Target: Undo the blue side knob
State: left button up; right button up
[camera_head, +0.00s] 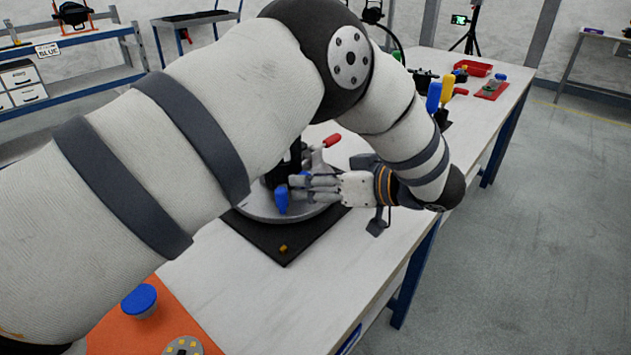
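The blue side knob (281,199) shows on the near side of a black par can (284,168), most of which is hidden behind my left arm. The can stands on a round grey plate (258,208). My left gripper (294,188) reaches in from the right, with its fingertips at or just beside the blue knob. I cannot tell whether they touch it or how far apart they are. A red-handled part (331,141) shows just behind the gripper. My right gripper is not in view.
A black mat (285,245) with a small brass piece (283,248) lies under the plate. An orange mat (170,308) with a blue-topped knob (139,299) is at the near left. Tools and a red tray (473,68) lie at the far end. The right table edge is close to my forearm.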

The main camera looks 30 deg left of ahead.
pick_arm(q)
grip_shut()
jog(key=shift+s+r+n+p, duration=0.1)
jog(key=shift+r+n+p, duration=0.2)
jog(key=shift+p, duration=0.15)
jog(key=shift+f+t, duration=0.15)
jog(key=shift+t, duration=0.15)
jog(key=shift+f, duration=0.2)
jog(key=shift+o, duration=0.8)
grip_release()
jog(key=v, duration=1.2)
jog(key=shift+r, duration=0.1)
